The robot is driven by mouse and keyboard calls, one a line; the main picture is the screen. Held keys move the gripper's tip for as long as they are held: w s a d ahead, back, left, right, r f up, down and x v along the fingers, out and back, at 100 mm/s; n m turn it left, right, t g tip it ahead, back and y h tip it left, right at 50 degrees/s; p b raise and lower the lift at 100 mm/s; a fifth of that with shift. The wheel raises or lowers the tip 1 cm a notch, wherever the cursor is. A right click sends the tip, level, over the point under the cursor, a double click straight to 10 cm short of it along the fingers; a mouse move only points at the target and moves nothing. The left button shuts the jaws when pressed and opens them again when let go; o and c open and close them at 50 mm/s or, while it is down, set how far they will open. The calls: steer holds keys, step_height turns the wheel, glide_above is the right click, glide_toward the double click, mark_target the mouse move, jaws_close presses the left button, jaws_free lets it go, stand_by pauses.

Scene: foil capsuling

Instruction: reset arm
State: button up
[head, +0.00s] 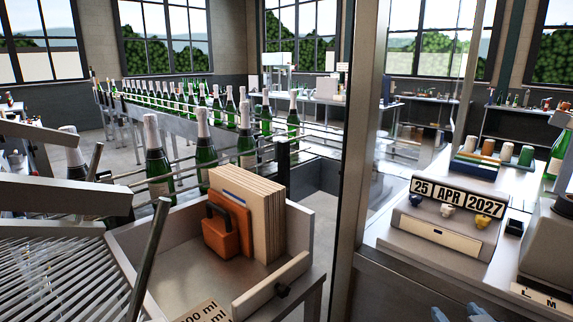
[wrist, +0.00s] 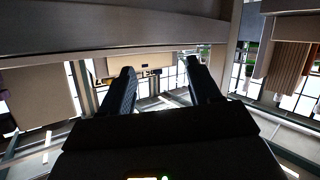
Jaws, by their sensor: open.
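My gripper (wrist: 160,85) shows in the wrist view with its two dark fingers apart and nothing between them. The wrist view looks past the fingers at windows and metal structures, and the scene appears upside down there. In the head view only a bluish-grey tip, possibly part of my gripper, shows at the bottom edge right of centre. The rest of my arm is not clearly visible in the head view.
Green foil-topped bottles (head: 157,160) line a conveyor at left. A metal tray (head: 150,270) holds an orange block (head: 227,228) and upright boards (head: 262,215). A metal post (head: 352,170) stands mid-view. A date block (head: 455,197) and colored spools (head: 487,148) sit on the right bench.

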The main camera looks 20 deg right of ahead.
steer(key=s+a+f+n+t+y, duration=0.2)
steer(key=s+a+n+y, duration=0.15)
steer(key=s+a, duration=0.95)
steer(key=s+a+r+y, duration=0.4)
steer(key=s+a+r, duration=0.1)
steer(key=s+a, duration=0.6)
steer(key=shift+s+r+n, duration=0.25)
steer(key=shift+n, duration=0.1)
